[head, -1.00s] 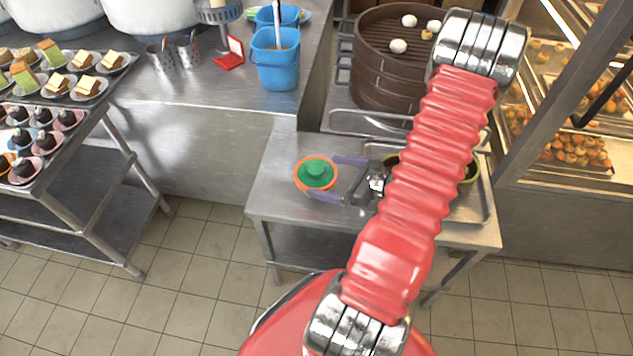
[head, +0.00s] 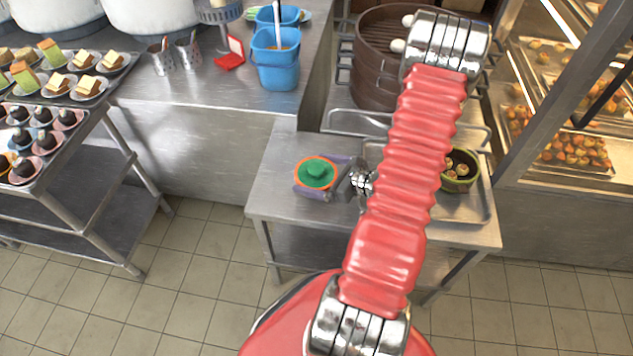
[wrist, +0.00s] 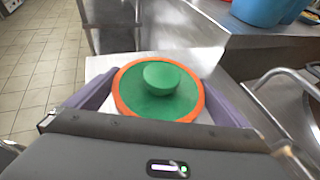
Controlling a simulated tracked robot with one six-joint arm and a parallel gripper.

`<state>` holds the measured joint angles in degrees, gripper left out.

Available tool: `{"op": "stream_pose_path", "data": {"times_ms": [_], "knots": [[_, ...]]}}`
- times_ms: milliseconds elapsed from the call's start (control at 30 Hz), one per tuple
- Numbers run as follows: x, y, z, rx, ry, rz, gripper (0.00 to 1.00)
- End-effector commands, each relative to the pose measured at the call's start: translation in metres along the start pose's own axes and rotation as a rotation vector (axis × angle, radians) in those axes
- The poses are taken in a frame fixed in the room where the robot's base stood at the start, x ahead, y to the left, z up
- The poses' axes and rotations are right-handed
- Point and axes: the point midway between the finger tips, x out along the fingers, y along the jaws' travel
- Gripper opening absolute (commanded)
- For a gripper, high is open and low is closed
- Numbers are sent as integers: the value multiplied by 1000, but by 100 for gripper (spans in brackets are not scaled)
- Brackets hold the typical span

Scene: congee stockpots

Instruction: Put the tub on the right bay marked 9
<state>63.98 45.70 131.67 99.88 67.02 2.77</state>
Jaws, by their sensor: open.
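The tub, with a green knobbed lid and an orange rim (head: 317,173), stands at the left end of the small steel table (head: 272,205). It also fills the middle of the wrist view (wrist: 160,90). My gripper (head: 315,177) is open, with its purple fingers on either side of the tub. In the wrist view my gripper (wrist: 165,103) has a finger left and right of the rim; I cannot tell whether they touch it. No bay marked 9 can be made out in these views.
A green bowl with small round pieces (head: 459,171) sits on the tray (head: 478,208) at the table's right. Behind are a brown steamer (head: 372,75) and blue buckets (head: 276,60). A dessert cart (head: 75,160) stands at left, a glass case (head: 560,110) at right.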

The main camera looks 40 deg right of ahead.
Motion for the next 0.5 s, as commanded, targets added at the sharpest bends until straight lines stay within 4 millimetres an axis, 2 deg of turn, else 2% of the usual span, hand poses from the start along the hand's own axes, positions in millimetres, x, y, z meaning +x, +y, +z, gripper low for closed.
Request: {"op": "stream_pose_path", "data": {"times_ms": [333,500], "knots": [[0,0,0,0,0,0,99],[0,0,0,0,0,0,87]]}}
